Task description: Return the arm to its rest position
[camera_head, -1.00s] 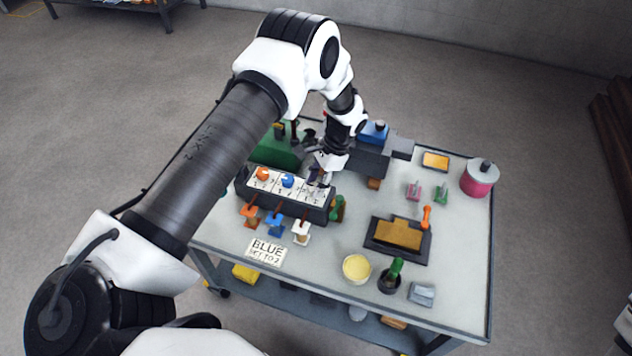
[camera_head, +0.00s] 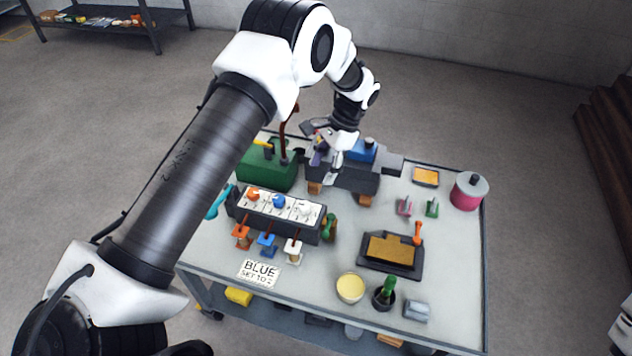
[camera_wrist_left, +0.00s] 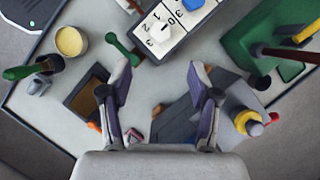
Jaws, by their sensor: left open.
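My left arm comes in from the left and reaches over the cart. The blue knob (camera_head: 279,202) and white knob (camera_wrist_left: 159,33) are clear of the fingers. My right gripper is not in view.
A green block with levers (camera_head: 268,170) stands behind the dial box. A black tray (camera_head: 392,270), cream tub (camera_head: 350,287), pink canister (camera_head: 468,191) and card reading "BLUE SET TO 2" (camera_head: 259,273) are on the cart (camera_head: 455,245). Open floor surrounds the cart.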

